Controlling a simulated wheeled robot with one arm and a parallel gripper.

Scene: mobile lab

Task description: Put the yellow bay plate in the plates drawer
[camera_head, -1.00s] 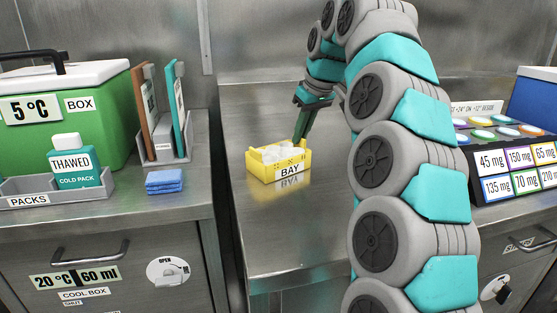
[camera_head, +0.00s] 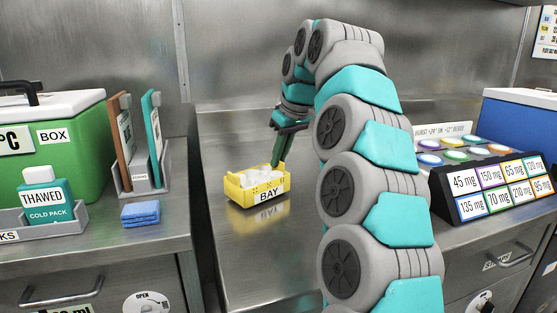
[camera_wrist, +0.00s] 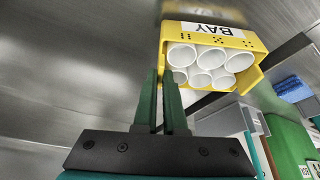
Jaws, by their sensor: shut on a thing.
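The yellow bay plate (camera_head: 240,199) is a small open tray with a BAY label on its front, on or just above the middle steel bench. White round cups stand in it. In the wrist view the yellow bay plate (camera_wrist: 212,31) shows its label, black dots and several white cups. My gripper (camera_head: 275,163) reaches down to its back right side in the head view. In the wrist view my gripper (camera_wrist: 164,78) has its green fingers close together at the tray's side wall, shut on it. The exact contact is partly hidden. No drawer marked for plates is readable.
At left stand a green cool box (camera_head: 75,140), a THAWED cold pack (camera_head: 45,202), a rack (camera_head: 150,177) and blue pads (camera_head: 140,213). At right is a dose-label stand (camera_head: 497,190) with coloured discs. A handled drawer (camera_head: 500,265) is below it. The middle bench is otherwise clear.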

